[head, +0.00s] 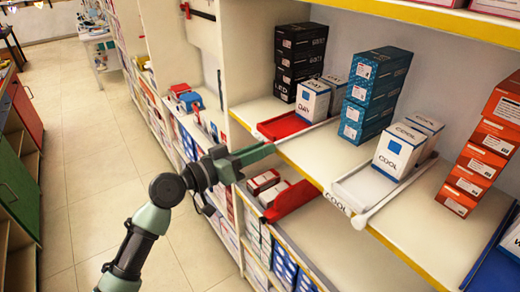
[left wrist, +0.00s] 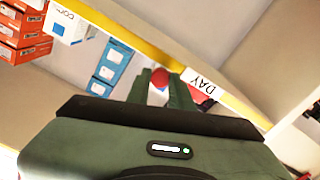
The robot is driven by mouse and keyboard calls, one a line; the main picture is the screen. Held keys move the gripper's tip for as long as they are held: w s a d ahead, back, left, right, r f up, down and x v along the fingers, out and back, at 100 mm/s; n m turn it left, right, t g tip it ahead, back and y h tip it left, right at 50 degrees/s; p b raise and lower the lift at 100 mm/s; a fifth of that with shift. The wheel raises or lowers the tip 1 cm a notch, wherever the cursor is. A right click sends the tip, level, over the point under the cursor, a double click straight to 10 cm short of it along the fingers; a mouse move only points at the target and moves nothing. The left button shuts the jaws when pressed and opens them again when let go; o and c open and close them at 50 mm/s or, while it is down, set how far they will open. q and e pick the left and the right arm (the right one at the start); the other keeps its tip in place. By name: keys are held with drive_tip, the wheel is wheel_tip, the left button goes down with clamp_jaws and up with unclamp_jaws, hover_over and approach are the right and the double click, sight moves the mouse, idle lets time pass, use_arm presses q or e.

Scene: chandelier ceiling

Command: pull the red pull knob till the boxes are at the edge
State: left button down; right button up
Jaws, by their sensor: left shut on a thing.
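The red pull knob (left wrist: 160,77) shows between the two fingers of my left gripper (left wrist: 164,88) in the left wrist view. In the head view my left gripper (head: 268,149) reaches the front shelf edge by a red tray (head: 282,126) and hides the knob. The fingers are shut on the knob. White DAY boxes (head: 312,103), one behind the other, stand upright towards the back of the red tray, with bare tray in front of them. A DAY label (left wrist: 207,84) is on the shelf edge beside the fingers. My right gripper is in neither view.
A white tray (head: 366,188) with COOL boxes (head: 396,153) stands to the right. Black boxes (head: 300,58), teal boxes (head: 374,90) and orange boxes (head: 485,150) are stacked on the same shelf. A lower red tray (head: 290,198) is below. The aisle floor (head: 100,150) at left is clear.

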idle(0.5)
use_arm(q)
drive_tip(key=b+v, duration=0.6)
drive_tip(key=v, duration=0.8)
drive_tip(key=shift+a+b, duration=0.2)
drive_tip(key=shift+b, duration=0.15)
drive_tip(key=shift+s+r, duration=0.1)
drive_tip(key=c, duration=1.2)
unclamp_jaws()
drive_tip(key=shift+c, duration=0.2)
